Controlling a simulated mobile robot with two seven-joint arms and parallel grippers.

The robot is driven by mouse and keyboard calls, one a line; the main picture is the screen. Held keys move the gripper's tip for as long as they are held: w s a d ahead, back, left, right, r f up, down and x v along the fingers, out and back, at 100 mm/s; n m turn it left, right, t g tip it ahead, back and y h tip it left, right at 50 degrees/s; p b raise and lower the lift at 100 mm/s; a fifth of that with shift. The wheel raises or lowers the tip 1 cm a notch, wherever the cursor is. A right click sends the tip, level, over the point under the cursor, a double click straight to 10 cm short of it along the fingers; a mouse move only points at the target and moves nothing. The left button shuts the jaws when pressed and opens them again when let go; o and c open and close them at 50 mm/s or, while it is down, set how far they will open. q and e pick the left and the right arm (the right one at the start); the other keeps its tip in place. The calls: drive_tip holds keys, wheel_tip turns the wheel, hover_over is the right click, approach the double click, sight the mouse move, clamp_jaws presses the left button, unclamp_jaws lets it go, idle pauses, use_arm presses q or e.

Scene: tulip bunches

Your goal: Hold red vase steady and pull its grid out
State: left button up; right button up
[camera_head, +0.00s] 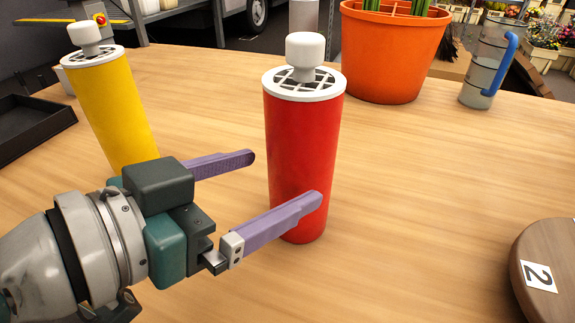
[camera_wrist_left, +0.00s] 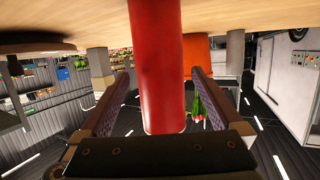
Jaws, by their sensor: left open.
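The red vase (camera_head: 300,150) stands upright on the table. Its white grid (camera_head: 304,84) sits in its mouth, with a white knob on top. My left gripper (camera_head: 284,178) comes in from the left and is open. One purple finger lies across the front of the red vase in the head view; the other ends left of it, farther back. In the left wrist view the red vase (camera_wrist_left: 156,60) stands between the two open fingers (camera_wrist_left: 161,76), with a gap on each side. The grid is out of sight there. My right gripper is not in view.
A yellow vase (camera_head: 112,110) with a white knobbed grid stands to the left behind my gripper. An orange pot (camera_head: 390,55) and a clear jug (camera_head: 483,75) stand behind right. A round wooden board (camera_head: 550,265) marked 2 is at front right. The table between is clear.

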use_arm(q)
drive_tip(key=x, duration=0.6)
drive_tip(key=shift+s, duration=0.1)
drive_tip(key=shift+c, duration=0.2)
drive_tip(key=c, duration=1.4)
drive_tip(key=shift+c, duration=0.2)
